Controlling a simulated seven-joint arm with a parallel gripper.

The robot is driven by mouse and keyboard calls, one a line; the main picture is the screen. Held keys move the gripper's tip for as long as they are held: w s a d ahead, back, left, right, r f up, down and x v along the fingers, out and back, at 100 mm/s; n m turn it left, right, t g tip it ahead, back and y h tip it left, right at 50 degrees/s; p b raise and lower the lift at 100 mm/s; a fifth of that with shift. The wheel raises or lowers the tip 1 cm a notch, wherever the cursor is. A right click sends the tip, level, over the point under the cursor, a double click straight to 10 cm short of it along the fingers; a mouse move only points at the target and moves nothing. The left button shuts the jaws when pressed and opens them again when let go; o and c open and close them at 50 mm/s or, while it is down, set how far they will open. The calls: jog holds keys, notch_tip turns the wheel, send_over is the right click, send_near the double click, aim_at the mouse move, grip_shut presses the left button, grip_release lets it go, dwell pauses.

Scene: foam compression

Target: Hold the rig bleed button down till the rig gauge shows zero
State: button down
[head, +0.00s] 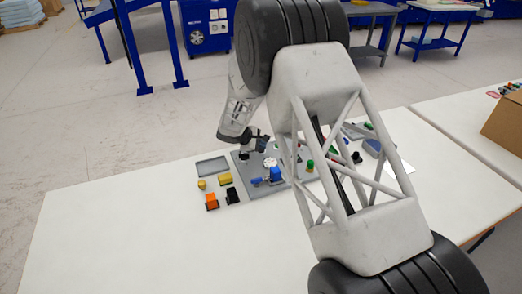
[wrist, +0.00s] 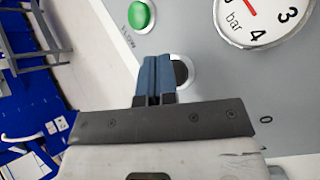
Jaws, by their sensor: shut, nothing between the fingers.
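The bleed button is probably the black round button (wrist: 181,73) in a pale ring in the wrist view. My gripper (wrist: 152,62) is shut and empty, its blue fingertips overlapping the left side of that button. I cannot tell whether they touch or press it. The rig gauge (wrist: 262,32), a white dial marked "bar", is cut off at the top right. Its figures 3 and 4 and part of a red needle show; the reading cannot be told. In the head view my gripper (head: 262,141) is low over the rig's back left; a white dial (head: 270,162) shows there.
A green button (wrist: 141,15) is left of the gauge. Yellow, orange and black pieces and a grey tray (head: 211,166) lie left. The table's front left is clear.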

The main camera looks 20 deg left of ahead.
jog(key=shift+s+d+f, duration=0.1)
jog(key=shift+s+f, duration=0.05)
jog(key=shift+f, duration=0.4)
jog(key=shift+s+d+f, duration=0.1)
jog(key=shift+s+f, duration=0.05)
jog(key=shift+f, duration=0.4)
dwell(1.7)
jog(key=shift+r, duration=0.7)
jog(key=shift+w+r, duration=0.1)
jog(key=shift+r, duration=0.8)
jog(key=shift+w+a+r, duration=0.1)
jog(key=shift+r, duration=2.05)
dwell(0.4)
jog(key=shift+w+a+r, duration=0.1)
jog(key=shift+r, duration=2.25)
